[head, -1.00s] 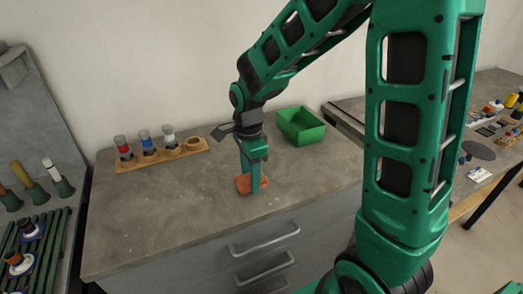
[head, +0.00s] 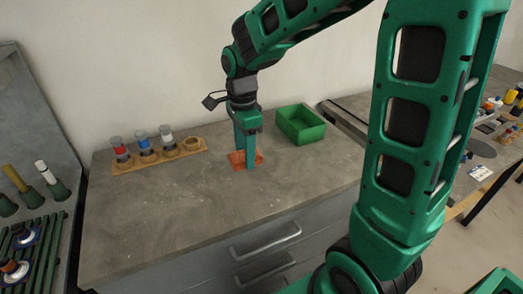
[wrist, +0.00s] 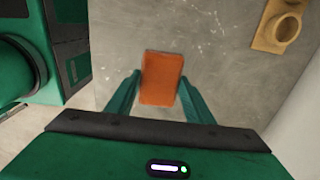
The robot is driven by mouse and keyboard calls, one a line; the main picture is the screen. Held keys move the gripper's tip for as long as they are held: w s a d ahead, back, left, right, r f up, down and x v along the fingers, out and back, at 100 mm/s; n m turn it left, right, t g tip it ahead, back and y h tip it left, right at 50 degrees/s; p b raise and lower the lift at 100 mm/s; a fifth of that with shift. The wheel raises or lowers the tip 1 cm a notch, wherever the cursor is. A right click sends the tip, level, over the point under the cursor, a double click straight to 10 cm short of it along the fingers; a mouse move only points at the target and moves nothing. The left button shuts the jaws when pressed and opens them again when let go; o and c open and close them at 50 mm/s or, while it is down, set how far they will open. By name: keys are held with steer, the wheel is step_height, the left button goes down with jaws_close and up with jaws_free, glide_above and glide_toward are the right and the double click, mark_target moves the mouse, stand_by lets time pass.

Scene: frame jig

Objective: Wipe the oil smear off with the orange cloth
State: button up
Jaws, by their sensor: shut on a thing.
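The orange cloth (head: 259,158) is at the grey worktop, left of the green bin and in front of the wooden rack's right end. In the wrist view the cloth (wrist: 162,82) is a flat orange rectangle between the fingertips. My gripper (head: 246,160) points down and is shut on the cloth; its two green fingers also flank it in the wrist view (wrist: 160,78). I cannot tell whether the cloth touches the worktop. I cannot make out the oil smear in either view; the cloth and fingers hide part of the surface.
A wooden rack (head: 160,158) with red, blue and white-banded vials and an empty hole stands at the back left. A green bin (head: 301,125) is at the back right. The worktop's (head: 160,215) front and left are clear. Drawer handles (head: 265,241) jut out below.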

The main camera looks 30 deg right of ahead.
steer(key=shift+r, duration=0.95)
steer(key=shift+w, duration=0.1)
